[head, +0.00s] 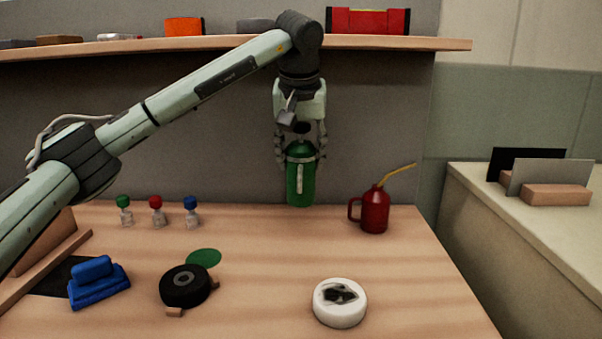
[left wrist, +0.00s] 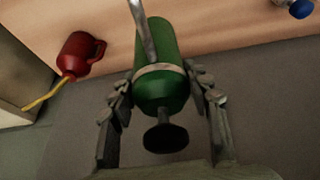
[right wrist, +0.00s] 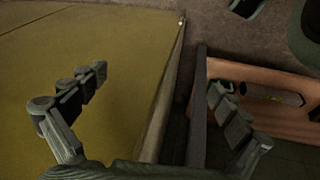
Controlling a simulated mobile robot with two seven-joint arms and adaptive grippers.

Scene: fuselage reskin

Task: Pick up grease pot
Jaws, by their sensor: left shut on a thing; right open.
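The grease pot, a green cylinder (head: 301,186) with a pale band, a metal handle strip and a dark knob on top, is upright at the back of the workbench. My left gripper (head: 301,156) is shut around its upper part from above. The left wrist view shows the green body (left wrist: 163,92) between both fingers. I cannot tell whether its base touches the bench. My right gripper (right wrist: 165,95) is open and empty, away from the bench top, and shows only in the right wrist view.
A red oil can (head: 374,211) with a yellow spout stands right of the pot. A white tub (head: 340,317), black reel (head: 183,287), blue block (head: 98,285) and small capped bottles (head: 156,216) are on the bench. A shelf edge (head: 400,43) runs above.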

